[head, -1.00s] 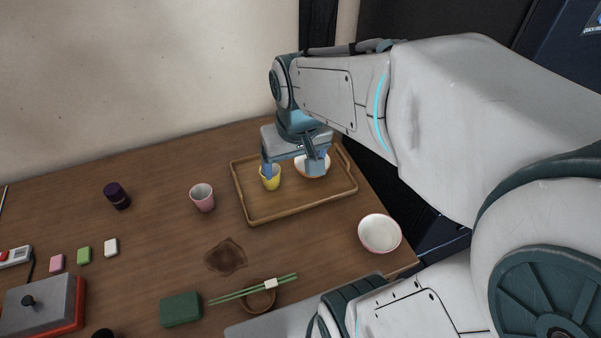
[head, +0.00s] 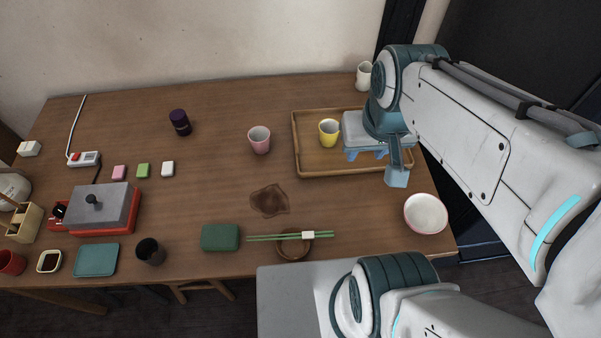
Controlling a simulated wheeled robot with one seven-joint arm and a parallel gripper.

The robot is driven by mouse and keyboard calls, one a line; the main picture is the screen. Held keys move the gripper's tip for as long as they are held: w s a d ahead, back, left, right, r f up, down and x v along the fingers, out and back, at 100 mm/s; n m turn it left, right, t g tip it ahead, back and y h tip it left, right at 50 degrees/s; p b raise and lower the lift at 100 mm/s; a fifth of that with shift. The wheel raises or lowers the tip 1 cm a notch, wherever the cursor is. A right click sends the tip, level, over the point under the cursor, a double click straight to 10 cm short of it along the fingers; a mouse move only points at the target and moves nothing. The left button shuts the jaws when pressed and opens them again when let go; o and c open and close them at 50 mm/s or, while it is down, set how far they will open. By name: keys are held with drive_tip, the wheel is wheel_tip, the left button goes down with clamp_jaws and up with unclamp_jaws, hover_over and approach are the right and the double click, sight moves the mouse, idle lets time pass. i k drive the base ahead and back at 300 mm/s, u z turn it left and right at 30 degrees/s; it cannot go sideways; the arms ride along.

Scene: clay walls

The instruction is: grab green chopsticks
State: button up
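The green chopsticks (head: 268,238) lie near the front edge of the table in the head view. A white band (head: 308,235) wraps them near their right end. They rest across a small round brown dish (head: 293,250). My gripper (head: 382,165) is over the right part of the wooden tray, up and to the right of the chopsticks and well apart from them. Its fingers look spread, with nothing seen between them.
The tray (head: 297,150) holds a yellow cup (head: 329,132); my gripper hides its right side. A pink cup (head: 259,139), green box (head: 220,237), white bowl (head: 426,213) and dark cup (head: 150,251) stand around. A dark stain (head: 269,200) lies behind the chopsticks.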

sight(306, 235)
drive_tip(key=k, duration=0.95)
drive_tip(key=z, duration=0.45)
drive_tip(key=i, duration=0.7)
drive_tip(key=u, duration=1.75)
drive_tip(key=k, duration=0.6)
drive_tip(key=z, duration=0.6)
drive_tip(key=i, duration=0.5)
drive_tip(key=z, duration=0.05)
